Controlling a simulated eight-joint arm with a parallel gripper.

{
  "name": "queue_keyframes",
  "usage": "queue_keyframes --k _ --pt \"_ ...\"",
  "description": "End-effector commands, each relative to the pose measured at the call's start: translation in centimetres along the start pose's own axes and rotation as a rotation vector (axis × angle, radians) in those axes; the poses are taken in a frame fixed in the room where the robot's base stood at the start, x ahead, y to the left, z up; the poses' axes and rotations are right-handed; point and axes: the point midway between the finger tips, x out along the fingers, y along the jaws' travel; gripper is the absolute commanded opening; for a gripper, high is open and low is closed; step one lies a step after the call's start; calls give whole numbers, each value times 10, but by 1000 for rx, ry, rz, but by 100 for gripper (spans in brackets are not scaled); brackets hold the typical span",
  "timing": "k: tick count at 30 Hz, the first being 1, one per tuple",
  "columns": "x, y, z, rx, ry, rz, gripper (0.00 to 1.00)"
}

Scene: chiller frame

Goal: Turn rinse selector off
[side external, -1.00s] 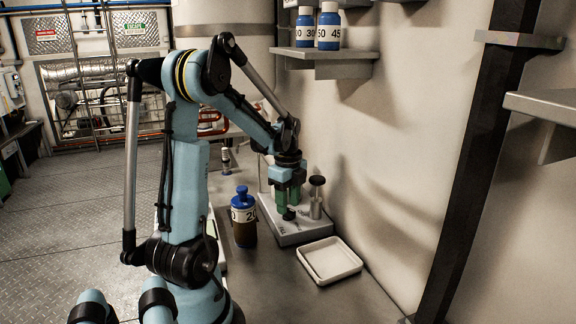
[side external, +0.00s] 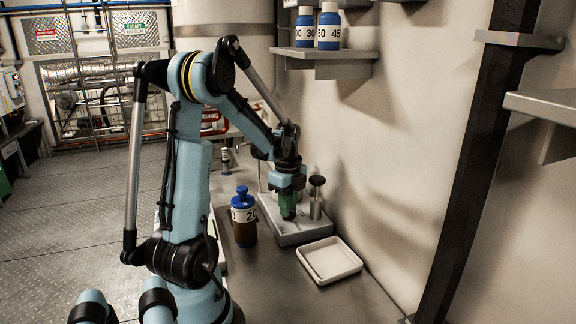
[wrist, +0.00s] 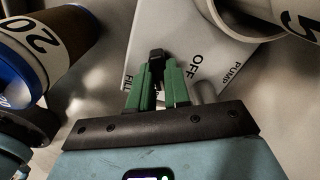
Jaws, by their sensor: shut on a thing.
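The rinse selector's white base box (side external: 305,236) sits on the bench in the side view; its labelled top face (wrist: 222,48) shows in the wrist view with FILL, OFF and PUMP printed on it. The black selector handle (wrist: 157,58) stands out between my green fingers. The OFF label lies just right of it, FILL is at left and partly covered, PUMP is farther right. My gripper (side external: 288,216) points down over the box. In the wrist view my gripper (wrist: 156,82) is shut on the handle. The fingers hide the handle in the side view.
A brown bottle with a blue cap (side external: 244,218) stands close left of the box. A metal post with a dark round top (side external: 316,197) rises at the box's right. A white tray (side external: 329,260) lies in front. Blue-capped bottles (side external: 328,27) stand on the wall shelf.

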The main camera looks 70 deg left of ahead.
Motion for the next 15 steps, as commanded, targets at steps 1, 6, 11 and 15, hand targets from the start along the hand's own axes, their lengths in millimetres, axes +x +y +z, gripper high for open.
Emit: queue_keyframes --k 1,6,11,15 --pt "0 0 0 -4 0 0 0" --pt "0 0 0 -44 0 0 0" --pt "0 0 0 -130 0 0 0" --pt "0 0 0 -242 0 0 0"
